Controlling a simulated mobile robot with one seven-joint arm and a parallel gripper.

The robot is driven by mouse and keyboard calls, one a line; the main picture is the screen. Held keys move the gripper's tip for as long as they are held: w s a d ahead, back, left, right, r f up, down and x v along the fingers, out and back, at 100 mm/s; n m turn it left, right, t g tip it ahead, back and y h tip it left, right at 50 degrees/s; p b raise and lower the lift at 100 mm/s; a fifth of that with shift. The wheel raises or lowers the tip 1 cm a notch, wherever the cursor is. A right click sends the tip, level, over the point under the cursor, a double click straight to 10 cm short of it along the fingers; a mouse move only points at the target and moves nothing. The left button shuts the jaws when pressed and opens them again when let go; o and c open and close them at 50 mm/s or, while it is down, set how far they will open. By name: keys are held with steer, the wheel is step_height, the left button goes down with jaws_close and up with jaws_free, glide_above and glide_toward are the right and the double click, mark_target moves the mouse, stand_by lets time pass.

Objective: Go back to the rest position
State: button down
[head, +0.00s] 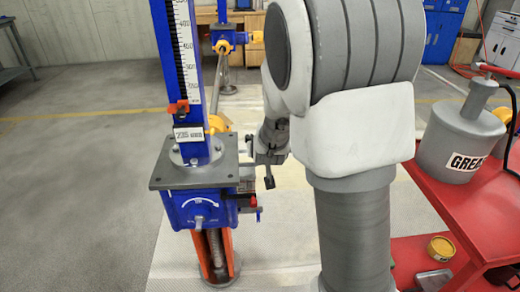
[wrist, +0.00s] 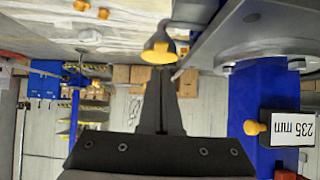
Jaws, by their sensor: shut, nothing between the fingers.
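The near blue screw jack (head: 198,207) stands left of my arm in the head view, with a tall blue column, a scale, an orange pointer (head: 178,108) and a label reading 235 mm (head: 189,133). Its label (wrist: 288,127) shows upside down at the right of the wrist view. My gripper (head: 269,181) is beside the jack's right side, partly hidden by my arm. In the wrist view my gripper (wrist: 161,72) has its dark fingers together and empty. A grey piece with a yellow end (wrist: 158,52) appears just beyond the tips; I cannot tell whether they touch.
A second blue jack (head: 224,38) stands behind, with a grey rod (head: 219,80) running between the two. A red cart (head: 477,205) with a grey grease pot (head: 460,140) is close on the right. Open floor (head: 75,170) lies to the left.

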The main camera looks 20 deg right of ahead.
steer(key=s+a+f, duration=0.2)
steer(key=s+f, duration=0.1)
steer(key=s, duration=0.4)
steer(key=s+a+r+n+g+y+p, duration=0.1)
steer(key=s+r+g, duration=0.1)
steer(key=s+r, duration=0.85)
steer(key=s+a+r+n+g+y+p, duration=0.1)
steer(key=s+a+r+g, duration=0.15)
steer(key=s+r, duration=0.8)
steer(key=s+d+r+p, duration=0.1)
steer(key=s+r+p, duration=0.2)
steer(key=r+p, duration=1.5)
steer(key=p, duration=0.3)
steer(key=shift+r+p, duration=0.15)
steer(key=shift+p, duration=0.25)
